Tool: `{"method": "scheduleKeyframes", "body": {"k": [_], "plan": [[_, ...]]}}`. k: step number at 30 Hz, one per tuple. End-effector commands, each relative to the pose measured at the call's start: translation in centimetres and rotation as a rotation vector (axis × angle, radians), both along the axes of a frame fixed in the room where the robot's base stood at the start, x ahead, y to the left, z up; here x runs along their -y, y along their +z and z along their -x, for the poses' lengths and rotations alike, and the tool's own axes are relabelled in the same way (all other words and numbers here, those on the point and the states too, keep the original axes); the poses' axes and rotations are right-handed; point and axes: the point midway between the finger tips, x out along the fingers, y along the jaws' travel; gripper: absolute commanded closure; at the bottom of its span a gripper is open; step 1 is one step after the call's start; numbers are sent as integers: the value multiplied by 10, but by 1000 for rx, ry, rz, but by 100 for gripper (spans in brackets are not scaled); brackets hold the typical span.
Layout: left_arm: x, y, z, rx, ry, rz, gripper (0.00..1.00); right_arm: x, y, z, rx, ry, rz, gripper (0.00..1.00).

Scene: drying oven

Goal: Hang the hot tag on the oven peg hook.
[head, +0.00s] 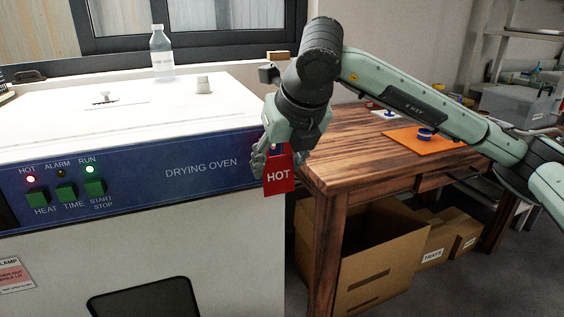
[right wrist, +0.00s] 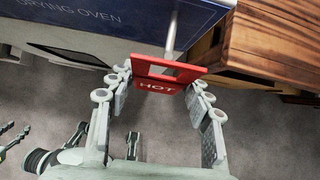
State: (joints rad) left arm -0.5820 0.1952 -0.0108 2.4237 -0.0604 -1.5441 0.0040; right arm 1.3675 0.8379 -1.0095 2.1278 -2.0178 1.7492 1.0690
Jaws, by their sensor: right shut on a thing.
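The red HOT tag (head: 279,178) hangs upright at the right end of the oven's blue front panel. My right gripper (right wrist: 161,84) is shut on it, with fingers at both side edges in the right wrist view. There the tag (right wrist: 158,87) has an opening above its lettering. The grey peg hook (right wrist: 172,32) sticks out from the oven front and reaches the tag's upper part. I cannot tell whether it passes through the opening. In the head view my right gripper (head: 272,152) hides the peg.
The white drying oven (head: 140,125) fills the left side, with a clear bottle (head: 162,55) at its back. A wooden table (head: 350,150) stands close on the right with an orange mat (head: 425,146) on it. Cardboard boxes (head: 375,270) lie below the table.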

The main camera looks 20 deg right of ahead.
Motion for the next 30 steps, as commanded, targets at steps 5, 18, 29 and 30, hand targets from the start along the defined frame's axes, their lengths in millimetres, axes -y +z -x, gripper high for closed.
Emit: {"method": "scheduleKeyframes", "body": {"k": [5,18,29,30], "plan": [[0,-6,-4,-2,-2,4,60,-1,0,-11,-2,0,0,64],[3,-17,-11,-2,-4,11,60,-1,-6,-28,-1,-1,1,64],[4,5,0,16,-1,5,60,-1,-10,-34,0,-1,1,64],[4,6,-2,27,-4,7,60,-1,-10,-34,0,0,1,64]]}}
